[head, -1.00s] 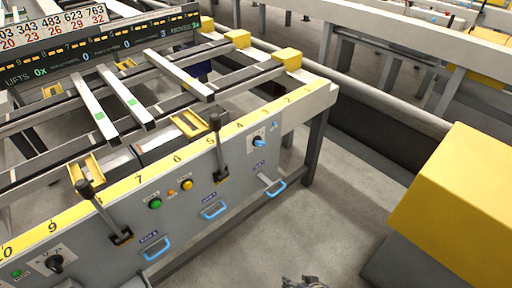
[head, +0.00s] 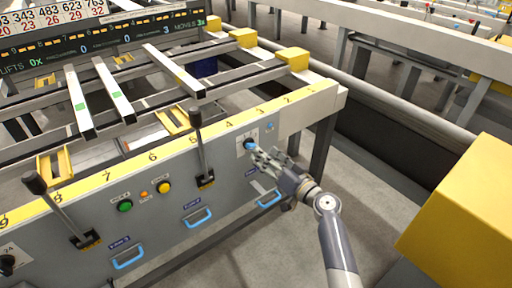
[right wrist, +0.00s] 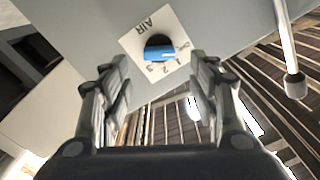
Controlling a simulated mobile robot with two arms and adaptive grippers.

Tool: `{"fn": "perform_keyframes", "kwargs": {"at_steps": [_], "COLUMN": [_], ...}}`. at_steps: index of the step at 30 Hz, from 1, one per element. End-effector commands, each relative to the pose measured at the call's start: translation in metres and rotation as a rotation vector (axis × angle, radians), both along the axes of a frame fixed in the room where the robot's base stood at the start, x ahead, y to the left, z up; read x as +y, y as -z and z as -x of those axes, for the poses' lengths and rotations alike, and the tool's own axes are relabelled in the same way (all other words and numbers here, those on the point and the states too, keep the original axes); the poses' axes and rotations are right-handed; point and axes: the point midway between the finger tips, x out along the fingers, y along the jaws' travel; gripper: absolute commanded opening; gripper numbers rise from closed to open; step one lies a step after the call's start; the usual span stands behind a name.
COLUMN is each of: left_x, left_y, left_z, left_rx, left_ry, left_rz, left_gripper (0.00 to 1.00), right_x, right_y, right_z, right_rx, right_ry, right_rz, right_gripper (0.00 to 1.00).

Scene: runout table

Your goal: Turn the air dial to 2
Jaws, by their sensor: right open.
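The air dial (head: 249,145) is a blue knob on a white plate on the grey front panel, near its right end. In the right wrist view the blue dial (right wrist: 160,54) sits on the plate marked AIR (right wrist: 140,36), with numbers 1, 2, 3 along one edge. My right gripper (head: 263,157) is close in front of the dial. In the right wrist view its two fingers (right wrist: 158,85) are spread, with the dial beyond and between them, apparently not touching. Which mark the dial points at is hard to tell. My left gripper is not in view.
The panel also carries black levers (head: 203,150), green (head: 125,206) and yellow (head: 164,187) buttons, and blue handles (head: 198,217). One blue handle (head: 269,198) lies just below my right gripper. A large yellow block (head: 462,215) stands to the right, with bare floor between.

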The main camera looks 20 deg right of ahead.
Motion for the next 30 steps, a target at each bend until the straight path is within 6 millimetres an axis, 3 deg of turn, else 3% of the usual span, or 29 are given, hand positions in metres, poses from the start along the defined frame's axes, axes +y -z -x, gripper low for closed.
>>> {"fn": "perform_keyframes", "kwargs": {"at_steps": [3, 9, 22, 28, 30], "left_x": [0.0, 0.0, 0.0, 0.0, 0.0], "left_y": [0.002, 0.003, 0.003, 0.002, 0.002], "left_z": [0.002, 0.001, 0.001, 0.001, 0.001], "left_rx": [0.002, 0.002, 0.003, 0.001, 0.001], "left_ry": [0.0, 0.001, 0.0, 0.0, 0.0], "left_rz": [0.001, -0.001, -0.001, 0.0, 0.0], "left_gripper": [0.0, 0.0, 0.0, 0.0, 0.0], "right_x": [0.008, 0.016, 0.019, 0.019, 0.019], "right_y": [-0.001, 0.0, 0.001, 0.001, 0.001], "right_z": [-0.022, -0.045, -0.052, -0.052, -0.052], "right_rx": [-0.001, 0.0, 0.001, 0.001, 0.001], "right_ry": [-0.001, 0.0, 0.0, 0.0, 0.0], "right_rz": [-0.003, -0.001, 0.001, 0.0, 0.0], "right_gripper": [0.55, 0.55, 0.55, 0.11, 0.11]}}
